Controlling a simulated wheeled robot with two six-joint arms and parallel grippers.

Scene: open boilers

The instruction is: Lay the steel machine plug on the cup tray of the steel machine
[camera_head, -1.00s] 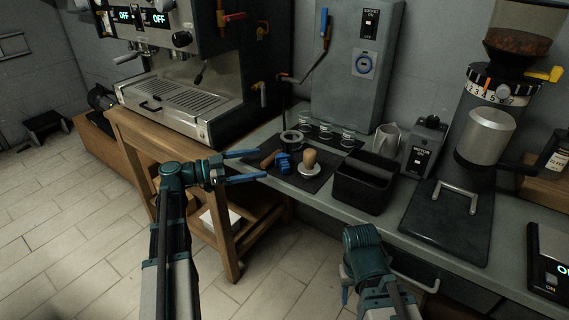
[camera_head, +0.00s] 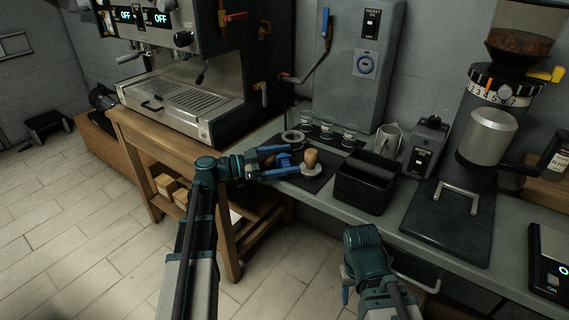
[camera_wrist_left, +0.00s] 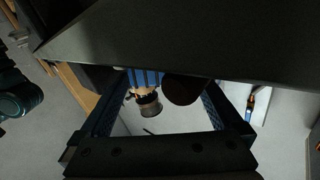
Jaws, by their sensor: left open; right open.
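The steel machine (camera_head: 215,80) stands at the upper left with its slotted tray (camera_head: 185,96) in front. A small blue plug (camera_head: 284,160) sits on the dark mat, partly hidden by my left gripper. In the left wrist view a blue ribbed piece with a metal lower part (camera_wrist_left: 146,92) shows between the fingers; it looks like the plug. My left gripper (camera_head: 291,161) is open, with its fingers reaching over the mat on either side of the plug. My right gripper (camera_head: 348,290) is open and empty, low in front of the counter, its fingers mostly hidden.
On the mat (camera_head: 318,184) stand a wooden-handled tamper (camera_head: 311,160), a metal ring (camera_head: 293,137) and several small glasses (camera_head: 327,130). A black box (camera_head: 365,182) stands right of them, with a pitcher (camera_head: 387,140) behind. A grinder (camera_head: 487,135) is at the right.

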